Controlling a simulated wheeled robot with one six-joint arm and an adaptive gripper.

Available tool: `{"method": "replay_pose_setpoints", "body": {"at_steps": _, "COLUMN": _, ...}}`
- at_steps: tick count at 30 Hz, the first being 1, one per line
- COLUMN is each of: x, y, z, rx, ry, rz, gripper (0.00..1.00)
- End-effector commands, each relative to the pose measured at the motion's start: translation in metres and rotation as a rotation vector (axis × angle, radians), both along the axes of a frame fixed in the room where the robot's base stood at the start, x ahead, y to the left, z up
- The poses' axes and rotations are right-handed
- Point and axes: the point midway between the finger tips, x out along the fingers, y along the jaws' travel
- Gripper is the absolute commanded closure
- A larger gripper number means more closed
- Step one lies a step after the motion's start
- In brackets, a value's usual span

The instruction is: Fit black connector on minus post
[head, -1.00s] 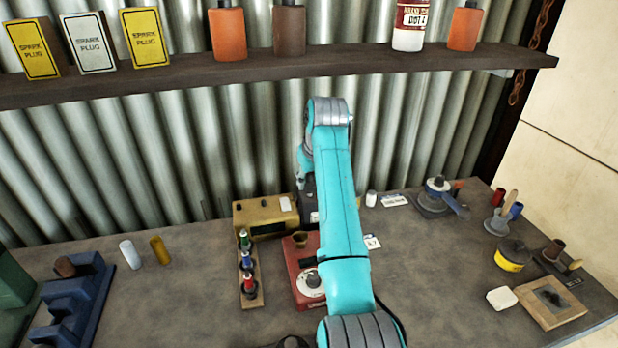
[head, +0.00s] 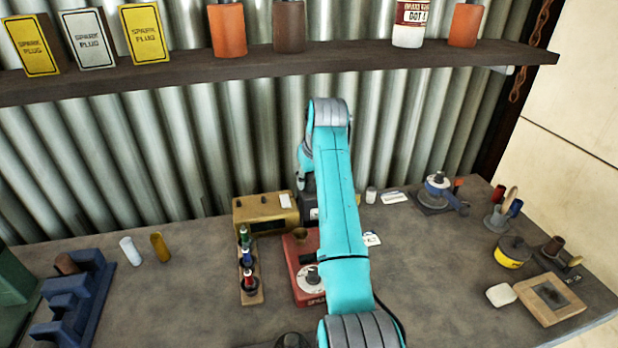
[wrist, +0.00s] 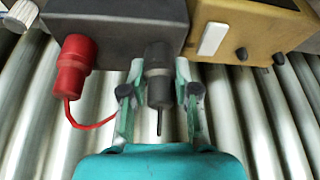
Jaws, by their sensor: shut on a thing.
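The dark battery box (wrist: 110,18) spans the top of the wrist view; in the head view it is mostly hidden behind my arm (head: 308,205). A red connector (wrist: 73,62) with a red wire sits at its left. My gripper (wrist: 158,92) is shut on the black connector (wrist: 157,75), with one finger on each side. The connector's wide end overlaps the battery's edge, and a thin dark lead points away from it. The minus post is hidden, so I cannot tell whether the connector is seated on it.
A mustard-coloured box (wrist: 255,25) with knobs stands close beside the battery. Corrugated metal wall (head: 150,150) is behind, with a loaded shelf (head: 270,66) above.

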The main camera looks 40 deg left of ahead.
Motion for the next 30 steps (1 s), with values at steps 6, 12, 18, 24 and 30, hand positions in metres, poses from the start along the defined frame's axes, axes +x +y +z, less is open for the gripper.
{"method": "replay_pose_setpoints", "body": {"at_steps": 6, "x": -0.0001, "y": -0.0001, "z": -0.0039, "rx": 0.0, "ry": 0.0, "rz": 0.0, "gripper": 0.99}}
{"method": "replay_pose_setpoints", "body": {"at_steps": 12, "x": 0.0, "y": 0.0, "z": -0.0052, "rx": 0.0, "ry": 0.0, "rz": 0.0, "gripper": 0.99}}
{"method": "replay_pose_setpoints", "body": {"at_steps": 18, "x": 0.0, "y": 0.0, "z": -0.0051, "rx": 0.0, "ry": 0.0, "rz": 0.0, "gripper": 0.99}}
{"method": "replay_pose_setpoints", "body": {"at_steps": 24, "x": 0.0, "y": 0.0, "z": -0.005, "rx": 0.0, "ry": 0.0, "rz": 0.0, "gripper": 0.47}}
{"method": "replay_pose_setpoints", "body": {"at_steps": 30, "x": 0.0, "y": 0.0, "z": -0.005, "rx": 0.0, "ry": 0.0, "rz": 0.0, "gripper": 0.4}}
